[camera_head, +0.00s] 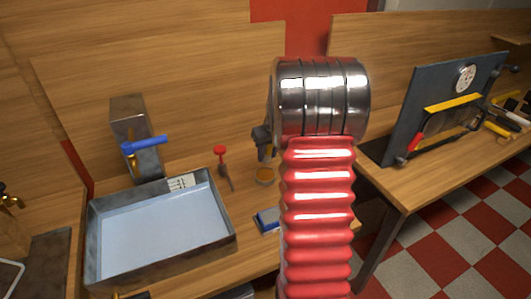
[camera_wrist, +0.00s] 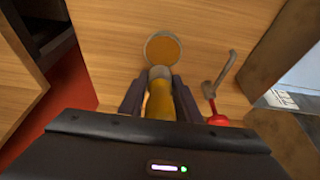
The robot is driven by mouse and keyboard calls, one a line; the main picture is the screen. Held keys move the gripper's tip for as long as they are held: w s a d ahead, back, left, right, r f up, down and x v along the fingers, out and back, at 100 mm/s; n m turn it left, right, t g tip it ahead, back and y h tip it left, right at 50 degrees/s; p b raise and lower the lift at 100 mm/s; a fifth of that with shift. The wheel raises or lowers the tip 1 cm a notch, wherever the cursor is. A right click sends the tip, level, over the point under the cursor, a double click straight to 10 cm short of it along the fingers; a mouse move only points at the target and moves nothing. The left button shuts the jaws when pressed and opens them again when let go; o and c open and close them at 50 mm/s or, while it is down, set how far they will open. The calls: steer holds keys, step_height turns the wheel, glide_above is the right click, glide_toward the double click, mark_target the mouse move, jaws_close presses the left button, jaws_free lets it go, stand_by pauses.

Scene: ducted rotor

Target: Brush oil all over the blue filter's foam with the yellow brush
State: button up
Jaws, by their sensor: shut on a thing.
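My gripper (camera_wrist: 158,90) is shut on the yellow brush (camera_wrist: 159,105), whose pale tip points away from the jaws. In the wrist view the tip overlaps the near edge of a round dish of amber oil (camera_wrist: 162,47); whether it touches the oil I cannot tell. In the head view my gripper (camera_head: 263,143) is partly hidden behind my arm, above the oil dish (camera_head: 265,176). A low blue-edged piece, which looks like the blue filter (camera_head: 268,219), lies on the bench nearer than the dish. My arm hides its right part, and its foam is too small to make out.
A red-ended tool (camera_head: 221,160) lies left of the dish; it also shows in the wrist view (camera_wrist: 212,100). A large metal tray (camera_head: 228,245) fills the bench's left. A metal box with a blue lever (camera_head: 147,143) stands behind it. Another bench (camera_head: 410,190) stands right, across a gap.

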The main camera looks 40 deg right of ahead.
steer(key=shift+w, duration=0.1)
steer(key=shift+f, duration=3)
steer(key=shift+a+f, duration=0.1)
steer(key=shift+f, duration=0.35)
steer(key=shift+r, duration=3.55)
